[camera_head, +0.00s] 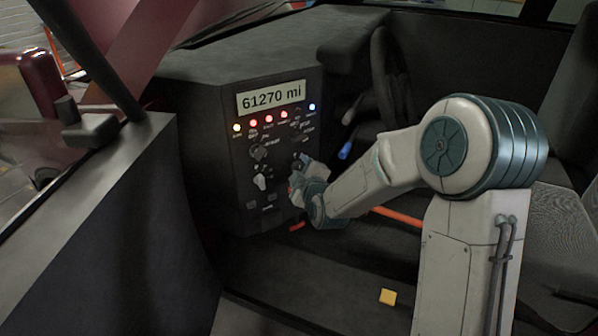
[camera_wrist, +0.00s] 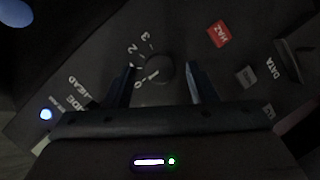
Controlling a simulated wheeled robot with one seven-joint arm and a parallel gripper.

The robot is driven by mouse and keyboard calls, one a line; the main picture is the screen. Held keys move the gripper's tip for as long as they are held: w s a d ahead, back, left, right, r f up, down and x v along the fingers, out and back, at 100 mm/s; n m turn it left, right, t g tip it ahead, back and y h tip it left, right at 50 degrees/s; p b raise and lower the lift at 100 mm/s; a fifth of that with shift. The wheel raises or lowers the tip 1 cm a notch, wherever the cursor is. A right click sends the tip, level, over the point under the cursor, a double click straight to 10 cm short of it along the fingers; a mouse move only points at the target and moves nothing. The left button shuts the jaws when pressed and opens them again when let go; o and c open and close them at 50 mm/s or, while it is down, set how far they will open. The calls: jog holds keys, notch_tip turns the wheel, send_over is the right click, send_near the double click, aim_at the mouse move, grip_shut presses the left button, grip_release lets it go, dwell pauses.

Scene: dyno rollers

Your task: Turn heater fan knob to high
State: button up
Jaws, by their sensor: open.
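A dark round knob (camera_wrist: 159,70) with a white pointer mark sits on the dash panel in the wrist view. Numbers up to 3 run around its left side; the mark points to the lower left, near the 0. This looks like the fan knob, but I cannot read a fan label. My gripper (camera_wrist: 161,68) is open, with one finger on each side of the knob; I cannot tell whether they touch it. In the head view my gripper (camera_head: 301,163) is at the right part of the panel and largely hides this knob.
The dash panel (camera_head: 225,160) carries a mileage display (camera_head: 271,97), a row of lit lamps, a dark knob (camera_head: 258,152) and a white knob (camera_head: 262,181). A red hazard button (camera_wrist: 218,34) is near the right finger. The steering wheel (camera_head: 388,75) stands behind. A yellow block (camera_head: 388,297) lies low.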

jog(key=shift+w, duration=0.15)
jog(key=c, duration=1)
